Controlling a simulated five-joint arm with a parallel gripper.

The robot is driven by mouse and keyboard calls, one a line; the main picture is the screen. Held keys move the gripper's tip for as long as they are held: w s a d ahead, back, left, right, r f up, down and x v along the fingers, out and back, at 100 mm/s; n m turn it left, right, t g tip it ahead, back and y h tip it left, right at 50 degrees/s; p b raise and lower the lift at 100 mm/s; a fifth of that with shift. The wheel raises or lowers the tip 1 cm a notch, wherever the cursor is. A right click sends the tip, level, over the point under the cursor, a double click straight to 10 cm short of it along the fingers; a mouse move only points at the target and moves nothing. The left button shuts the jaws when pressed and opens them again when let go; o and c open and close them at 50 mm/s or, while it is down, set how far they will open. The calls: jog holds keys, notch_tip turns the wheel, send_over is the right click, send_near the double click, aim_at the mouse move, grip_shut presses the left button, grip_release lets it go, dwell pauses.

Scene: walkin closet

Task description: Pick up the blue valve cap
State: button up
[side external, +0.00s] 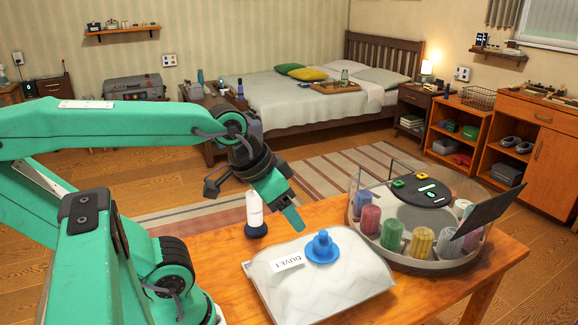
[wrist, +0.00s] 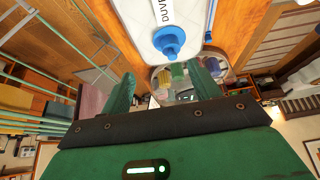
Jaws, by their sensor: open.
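The blue valve cap (side external: 322,247) has a wide round base and a narrower raised knob. It sits on a white quilted duvet bag (side external: 350,285) on the wooden table. In the wrist view the cap (wrist: 170,42) shows beyond my fingertips, on the bag's white surface. My gripper (side external: 290,218) is above and to the left of the cap in the side view, apart from it and pointing down to the right. The wrist view shows its two green fingers (wrist: 165,85) spread apart with nothing held between them.
A white bottle with a dark base (side external: 255,215) stands close by my gripper, behind the bag. A round tray (side external: 415,266) with several coloured ribbed jars, clear upright panels and a dark panel is to the right. Bare tabletop (side external: 460,283) lies at the front right.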

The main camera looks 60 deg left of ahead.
jog(key=shift+w, duration=0.1)
jog(key=n+g, duration=0.4)
jog(key=g, duration=0.1)
send_over(323, 232)
jog(key=s, duration=0.1)
jog(key=f, duration=0.3)
jog(key=shift+s+d+f, duration=0.15)
jog(key=shift+d+f, duration=0.05)
jog(key=shift+f, duration=0.15)
jog(key=shift+w+a+f+n+g, duration=0.15)
jog(key=shift+w+f+n+g, duration=0.15)
jog(key=shift+w+f, duration=0.15)
jog(key=shift+w+f, duration=0.2)
jog(key=shift+f, duration=3.65)
jog(key=c, duration=1)
